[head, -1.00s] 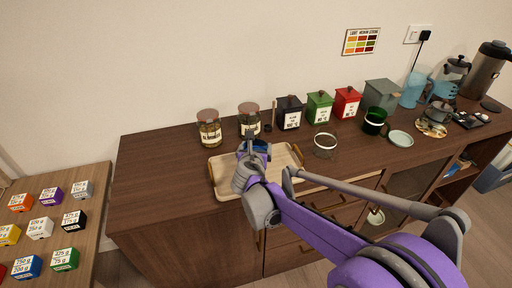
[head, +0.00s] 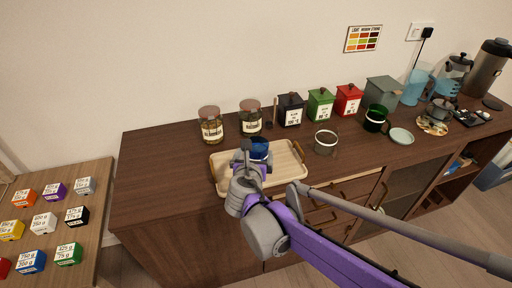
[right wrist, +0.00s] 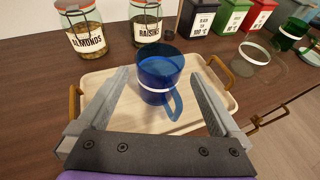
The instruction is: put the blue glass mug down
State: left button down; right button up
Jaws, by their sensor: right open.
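The blue glass mug (right wrist: 158,75) stands upright on the light wooden tray (right wrist: 105,85), with its handle toward my right gripper in the right wrist view. In the head view the mug (head: 259,148) shows just beyond my right gripper, which hides part of it. My right gripper (right wrist: 165,95) is open, with one finger on each side of the mug's near side and handle; it also shows in the head view (head: 250,160). Clear gaps show between the fingers and the mug. My left gripper is not in view.
Jars of almonds (head: 211,125) and raisins (head: 250,118) stand behind the tray. Black (head: 290,110), green (head: 320,105) and red (head: 347,101) canisters line the wall. A clear glass (head: 325,142) and a green glass (head: 375,118) stand to the right. The dresser's left top is clear.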

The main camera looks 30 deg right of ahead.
jog(key=s+a+f+m+g+y, duration=0.2)
jog(key=s+a+f+m, duration=0.1)
jog(key=s+m, duration=0.5)
jog(key=s+a+f+m+g+y, duration=0.2)
jog(key=s+a+f+m+y, duration=0.1)
jog(key=s+m, duration=0.5)
jog(key=s+a+f+m+g+y, duration=0.2)
jog(key=s+a+f+m, duration=0.3)
jog(key=m, duration=0.7)
notch_tip(320, 180, down, 2)
jog(key=s+y, duration=0.1)
jog(key=s, duration=0.1)
jog(key=shift+s+m, duration=0.4)
notch_tip(320, 180, up, 6)
jog(key=w+p, duration=0.1)
jog(key=p, duration=0.4)
